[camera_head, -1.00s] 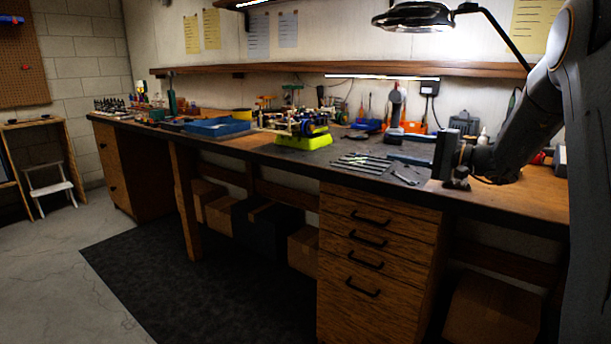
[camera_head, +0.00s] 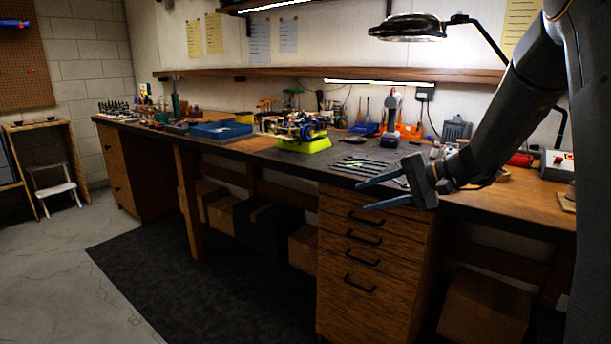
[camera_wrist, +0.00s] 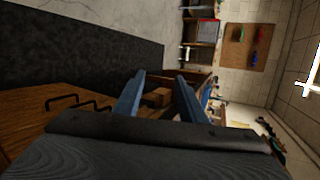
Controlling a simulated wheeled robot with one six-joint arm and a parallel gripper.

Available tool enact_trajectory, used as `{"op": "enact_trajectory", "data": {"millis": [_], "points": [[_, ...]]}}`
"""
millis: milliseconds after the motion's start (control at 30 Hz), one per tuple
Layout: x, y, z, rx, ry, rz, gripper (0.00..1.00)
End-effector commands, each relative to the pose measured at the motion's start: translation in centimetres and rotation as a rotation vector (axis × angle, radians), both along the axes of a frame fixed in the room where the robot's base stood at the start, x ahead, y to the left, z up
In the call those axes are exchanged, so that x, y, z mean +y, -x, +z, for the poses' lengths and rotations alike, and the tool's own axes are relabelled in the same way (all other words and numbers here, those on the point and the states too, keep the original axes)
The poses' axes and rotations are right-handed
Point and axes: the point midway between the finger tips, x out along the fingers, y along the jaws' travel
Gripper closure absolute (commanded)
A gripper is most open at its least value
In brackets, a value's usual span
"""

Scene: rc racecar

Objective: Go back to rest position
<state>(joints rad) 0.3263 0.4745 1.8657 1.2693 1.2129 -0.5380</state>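My gripper (camera_head: 372,192) is in front of the workbench edge, above the wooden drawer unit in the head view. Its two blue-grey fingers are spread apart with nothing between them. In the wrist view the open fingers (camera_wrist: 158,92) point along the front of the bench, and the picture is turned on its side. My arm comes in from the upper right. The race car (camera_head: 292,126) sits on a bright green stand (camera_head: 303,146) on the bench, to the left of my gripper and apart from it.
Several slim tools (camera_head: 362,166) lie on the workbench (camera_head: 255,152) just behind my gripper. A blue tray (camera_head: 220,130) is farther left. A lamp (camera_head: 408,28) hangs above. Drawers (camera_head: 365,245) stand below my gripper. The floor in front, with a dark mat (camera_head: 190,285), is clear.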

Motion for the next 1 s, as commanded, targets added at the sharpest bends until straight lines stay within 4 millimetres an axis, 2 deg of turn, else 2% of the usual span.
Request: {"op": "enact_trajectory", "data": {"millis": [100,167,200,267,300,400,500,600,700,1000], "points": [[2.2,6.0,-1.5,0.11,0.153,0.079,0.63],[2.9,9.9,-2.6,0.169,0.259,0.125,0.63],[3.1,12.6,-3.3,0.201,0.336,0.158,0.63],[2.9,16.4,-4.1,0.239,0.452,0.204,0.63],[2.6,18.8,-4.5,0.255,0.529,0.235,0.63],[1.3,24.3,-5.2,0.266,0.719,0.308,0.63],[-0.2,28.4,-5.3,0.239,0.88,0.376,0.63],[-1.4,31.2,-5.2,0.197,0.997,0.43,0.63],[-2.2,32.6,-5.0,0.157,1.069,0.464,0.63],[-2.7,33.4,-5.2,0.13,1.114,0.488,0.63]]}}
